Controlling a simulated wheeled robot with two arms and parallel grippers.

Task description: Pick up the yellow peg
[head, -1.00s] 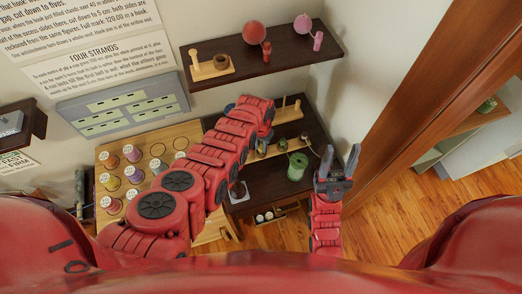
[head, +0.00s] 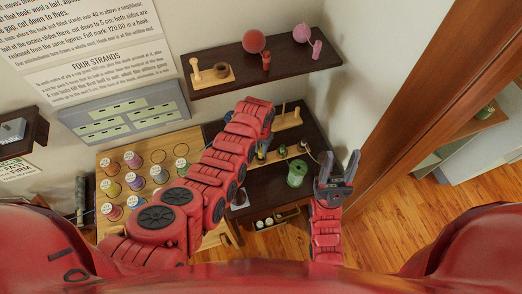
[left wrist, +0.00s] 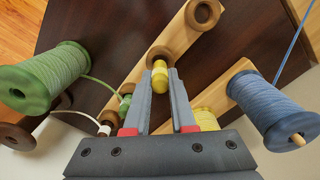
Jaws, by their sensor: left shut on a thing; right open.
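The yellow peg (left wrist: 160,77) shows in the left wrist view between the two fingertips of my left gripper (left wrist: 160,88), which is shut on it. The peg is directly in front of a brown round piece on a pale wooden rack (left wrist: 178,38). I cannot tell whether it is clear of the rack. In the head view my left arm hides most of that gripper and the peg. My right gripper (head: 337,172) is open and empty, fingers pointing up in the picture, to the right of the dark shelf.
In the left wrist view a green spool (left wrist: 50,75) lies left and a blue spool (left wrist: 277,110) right, close to the fingers. In the head view a wooden board (head: 145,200) holds several coloured spools. A dark upper shelf (head: 225,80) and a wooden door frame (head: 425,105) stand nearby.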

